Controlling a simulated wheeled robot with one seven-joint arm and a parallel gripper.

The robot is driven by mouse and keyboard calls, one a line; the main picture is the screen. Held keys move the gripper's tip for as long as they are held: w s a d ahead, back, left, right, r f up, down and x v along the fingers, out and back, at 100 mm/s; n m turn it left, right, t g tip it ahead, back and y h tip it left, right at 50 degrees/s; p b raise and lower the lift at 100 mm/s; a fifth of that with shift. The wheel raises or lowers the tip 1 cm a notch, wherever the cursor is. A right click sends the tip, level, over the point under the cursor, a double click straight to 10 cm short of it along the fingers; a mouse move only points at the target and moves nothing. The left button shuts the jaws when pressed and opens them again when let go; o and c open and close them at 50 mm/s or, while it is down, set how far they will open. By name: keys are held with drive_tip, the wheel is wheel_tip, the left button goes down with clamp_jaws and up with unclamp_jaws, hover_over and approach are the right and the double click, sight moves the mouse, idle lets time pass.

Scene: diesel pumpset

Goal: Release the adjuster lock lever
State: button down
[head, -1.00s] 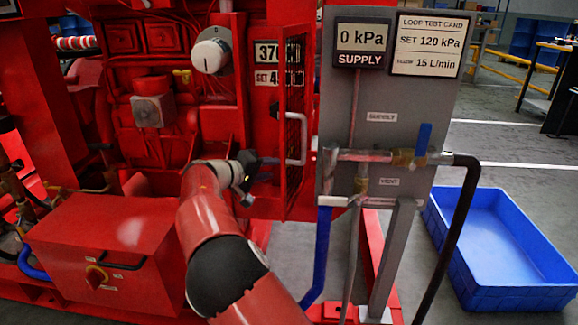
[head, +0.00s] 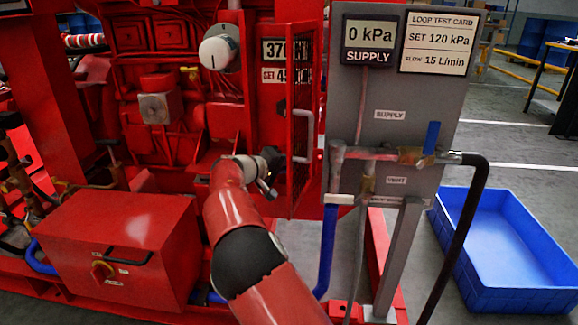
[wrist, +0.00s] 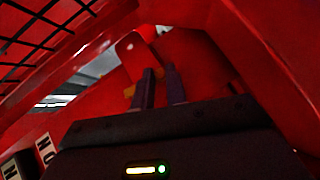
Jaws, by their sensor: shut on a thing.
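In the wrist view my gripper (wrist: 160,78) has its two dark fingers close together, shut on a small orange piece, which I take to be the adjuster lock lever (wrist: 130,89). Only bits of orange show beside the fingers; the rest is hidden. In the head view my gripper (head: 272,165) reaches into the red machine, left of the open mesh guard. Its fingertips and the lever cannot be made out there.
The mesh guard (head: 301,120) with its pale handle stands close to the right of my gripper; its mesh (wrist: 50,35) fills the upper left of the wrist view. A grey test panel (head: 390,95) reads 0 kPa. A blue tray (head: 520,295) lies on the floor at right.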

drive_tip(key=shift+d+f+n+h+b, duration=0.3)
drive_tip(key=shift+f+h+b, duration=0.1)
drive_tip(key=shift+b, duration=0.25)
drive_tip(key=shift+r+t, duration=0.1)
drive_tip(key=shift+t, duration=0.3)
drive_tip(key=shift+d+r, duration=0.1)
drive_tip(key=c, duration=1.4)
unclamp_jaws()
drive_tip(key=v, duration=0.8)
drive_tip(key=shift+p, duration=0.35)
